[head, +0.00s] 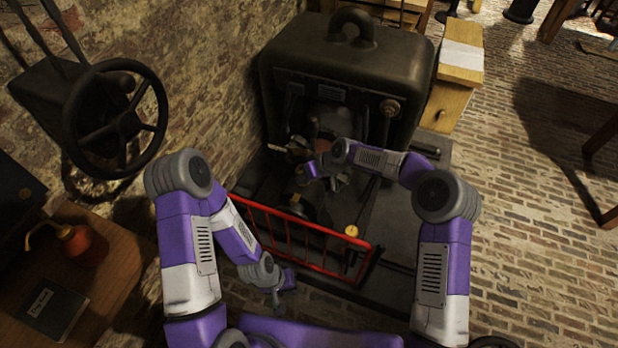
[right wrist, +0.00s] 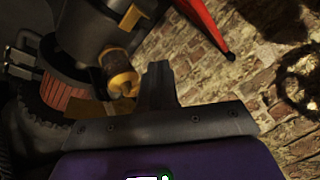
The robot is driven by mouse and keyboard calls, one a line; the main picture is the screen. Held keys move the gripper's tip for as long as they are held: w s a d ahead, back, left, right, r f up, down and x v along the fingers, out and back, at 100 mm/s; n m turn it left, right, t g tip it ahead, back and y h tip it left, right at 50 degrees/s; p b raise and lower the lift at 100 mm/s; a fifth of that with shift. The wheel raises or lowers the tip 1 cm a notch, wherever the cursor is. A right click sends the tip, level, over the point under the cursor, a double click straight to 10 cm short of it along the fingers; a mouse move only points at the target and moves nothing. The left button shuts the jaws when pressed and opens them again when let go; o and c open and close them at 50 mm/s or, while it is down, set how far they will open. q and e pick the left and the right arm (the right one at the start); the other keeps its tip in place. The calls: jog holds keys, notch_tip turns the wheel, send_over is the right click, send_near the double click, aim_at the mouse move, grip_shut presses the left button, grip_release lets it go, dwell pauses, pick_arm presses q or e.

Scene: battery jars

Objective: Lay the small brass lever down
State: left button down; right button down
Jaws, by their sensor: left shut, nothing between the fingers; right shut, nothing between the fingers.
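A small brass piece (right wrist: 122,84), which may be the lever, shows in the right wrist view beside a dark cylinder. It lies just left of my right gripper (right wrist: 158,82), whose fingers are shut and hold nothing. I cannot tell whether they touch it, or whether it is up or down. In the head view, my right gripper (head: 303,176) is in front of the dark machine (head: 345,65), partly hidden by its own wrist. My left gripper (head: 277,302) hangs low, shut and empty, in front of the red railing. The lever cannot be made out clearly in the head view.
A red railing (head: 300,228) stands before the machine, with a yellow disc (head: 352,231) near its right end. A copper winding (right wrist: 68,88) shows near my right gripper. A handwheel (head: 115,120) is on the left wall. Brick floor (head: 545,235) is open at right.

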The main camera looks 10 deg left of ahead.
jog(key=shift+w+d+f+b, duration=0.1)
jog(key=shift+w+b, duration=0.1)
jog(key=shift+w, duration=0.3)
jog(key=shift+w+f+b, duration=0.1)
jog(key=shift+w+b, duration=0.05)
jog(key=shift+w, duration=0.3)
jog(key=shift+d+r, duration=0.1)
jog(key=s+d+r+p, duration=0.4)
jog(key=s+d+r, duration=0.1)
jog(key=s, duration=0.4)
jog(key=shift+s+d, duration=0.15)
jog(key=shift+d, duration=0.65)
